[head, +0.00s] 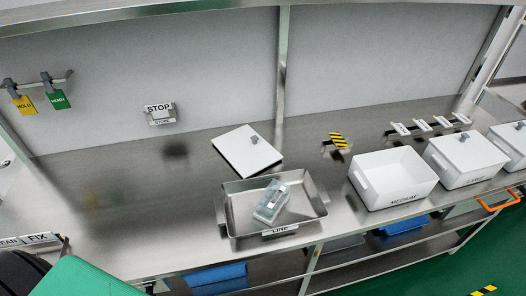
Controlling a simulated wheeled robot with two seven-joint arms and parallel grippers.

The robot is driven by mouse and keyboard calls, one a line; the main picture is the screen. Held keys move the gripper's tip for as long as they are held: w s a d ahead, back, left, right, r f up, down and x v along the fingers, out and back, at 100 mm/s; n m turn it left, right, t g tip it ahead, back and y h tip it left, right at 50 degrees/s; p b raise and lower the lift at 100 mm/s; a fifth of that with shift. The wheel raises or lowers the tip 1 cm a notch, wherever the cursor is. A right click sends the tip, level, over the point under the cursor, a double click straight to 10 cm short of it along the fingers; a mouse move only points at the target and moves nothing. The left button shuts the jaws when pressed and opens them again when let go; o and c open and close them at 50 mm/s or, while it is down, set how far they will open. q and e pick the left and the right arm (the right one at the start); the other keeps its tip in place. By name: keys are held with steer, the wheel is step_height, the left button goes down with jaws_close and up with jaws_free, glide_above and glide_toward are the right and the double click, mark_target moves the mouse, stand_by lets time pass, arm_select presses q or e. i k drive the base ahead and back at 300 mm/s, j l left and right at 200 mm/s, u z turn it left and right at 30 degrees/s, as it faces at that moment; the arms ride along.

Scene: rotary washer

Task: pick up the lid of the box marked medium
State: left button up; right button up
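The open white box marked MEDIUM (372,192) stands on the metal bench right of the middle, with no lid on it. A flat white lid (240,153) with a small grey knob lies on the bench to the left, behind the metal tray. The lid bears no readable mark, so I cannot tell from it alone which box it fits. Neither of my grippers can be made out in the head view.
A metal tray (232,229) marked LINE holds a clear blue-tinted item (270,201). Two lidded white boxes (463,157) (515,138) stand right of the open box. The bench's left-middle is clear.

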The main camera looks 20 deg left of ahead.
mark_target(248, 153)
steer(key=i+l+u, duration=0.15)
steer(key=l, duration=0.15)
steer(key=i+l+u, duration=0.2)
steer(key=l+u, duration=0.15)
steer(key=l, duration=0.3)
steer(key=i+l+u, duration=0.15)
steer(key=l, duration=0.2)
